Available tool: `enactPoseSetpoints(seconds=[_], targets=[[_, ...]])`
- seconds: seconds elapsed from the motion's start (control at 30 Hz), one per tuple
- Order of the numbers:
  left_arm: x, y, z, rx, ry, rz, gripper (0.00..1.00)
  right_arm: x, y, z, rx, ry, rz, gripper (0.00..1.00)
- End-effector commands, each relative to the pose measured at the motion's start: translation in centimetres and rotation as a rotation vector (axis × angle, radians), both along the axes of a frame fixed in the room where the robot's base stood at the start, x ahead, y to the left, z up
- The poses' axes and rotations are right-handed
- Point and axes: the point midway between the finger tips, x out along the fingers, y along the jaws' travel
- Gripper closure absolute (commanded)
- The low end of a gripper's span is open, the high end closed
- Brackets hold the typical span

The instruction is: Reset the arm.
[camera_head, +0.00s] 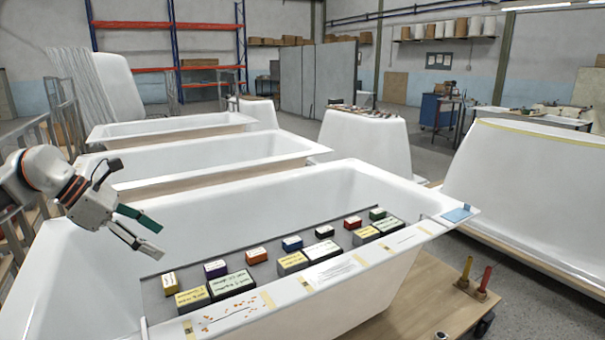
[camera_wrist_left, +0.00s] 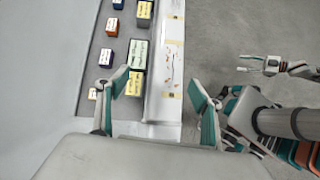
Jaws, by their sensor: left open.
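My left gripper (camera_head: 160,240) is open and empty in the head view. It hangs above the left part of the nearest white bathtub shell (camera_head: 60,275), left of the blocks on it. In the left wrist view its two green-padded fingers (camera_wrist_left: 158,88) are spread wide. The blocks and the tub's rim show beyond them. What looks like my right gripper (camera_wrist_left: 250,64) shows small at the right of the left wrist view, over the grey floor. Its jaws are too small to judge.
A grey board (camera_head: 153,292) on the nearest tub bears several labelled blocks, among them a red one (camera_head: 352,222) and a purple one (camera_head: 215,269). A blue pad (camera_head: 457,214) lies on the right rim. More tub shells stand behind.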

Motion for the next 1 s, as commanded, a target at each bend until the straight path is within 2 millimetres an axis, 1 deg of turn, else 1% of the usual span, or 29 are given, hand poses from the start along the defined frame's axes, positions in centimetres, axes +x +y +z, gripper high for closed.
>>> enactPoseSetpoints(seconds=[0.03, 0.07, 0.1, 0.17, 0.2, 0.3, 0.4, 0.5, 0.6, 0.73, 0.87, 0.97, 1.0], targets=[[-0.4, -2.8, -1.6, -0.062, 0.024, -0.020, 0.34, 0.3, 0.0, 0.3, 0.001, -0.006, -0.001, 0.53], [-0.6, -4.3, -2.4, -0.103, 0.037, -0.024, 0.34, 0.3, 0.0, 0.4, 0.001, -0.007, -0.001, 0.53], [-1.0, -6.5, -3.4, -0.164, 0.058, -0.032, 0.34, 0.3, 0.0, 0.4, 0.002, -0.007, -0.001, 0.53], [-1.8, -9.8, -4.8, -0.263, 0.094, -0.036, 0.34, 0.2, 0.0, 0.4, 0.003, -0.006, -0.001, 0.53], [-2.4, -11.9, -5.6, -0.333, 0.121, -0.032, 0.34, 0.1, 0.0, 0.4, 0.003, -0.003, -0.001, 0.53], [-3.9, -16.6, -7.0, -0.513, 0.201, -0.005, 0.34, -0.2, 0.0, 0.2, 0.003, 0.003, -0.002, 0.53], [-5.4, -20.4, -8.0, -0.697, 0.296, 0.044, 0.34, -0.5, 0.0, 0.1, 0.003, 0.008, -0.001, 0.53], [-6.7, -23.2, -8.7, -0.883, 0.404, 0.120, 0.34, -0.7, 0.0, 0.1, 0.004, 0.012, -0.002, 0.53], [-7.7, -24.9, -9.4, -1.064, 0.524, 0.221, 0.34, -0.8, 0.0, 0.1, 0.005, 0.013, -0.002, 0.53], [-8.6, -25.8, -10.8, -1.293, 0.693, 0.387, 0.34, -0.7, 0.1, 0.3, 0.006, 0.011, -0.002, 0.53], [-9.3, -25.2, -13.3, -1.506, 0.872, 0.593, 0.34, -0.6, 0.1, 0.4, 0.008, 0.010, -0.001, 0.53], [-10.1, -24.0, -16.1, -1.658, 1.012, 0.780, 0.34, -0.6, 0.1, 0.5, 0.009, 0.009, -0.002, 0.53], [-10.5, -23.3, -17.4, -1.713, 1.068, 0.860, 0.34, -0.6, 0.2, 0.6, 0.009, 0.009, -0.002, 0.53]])
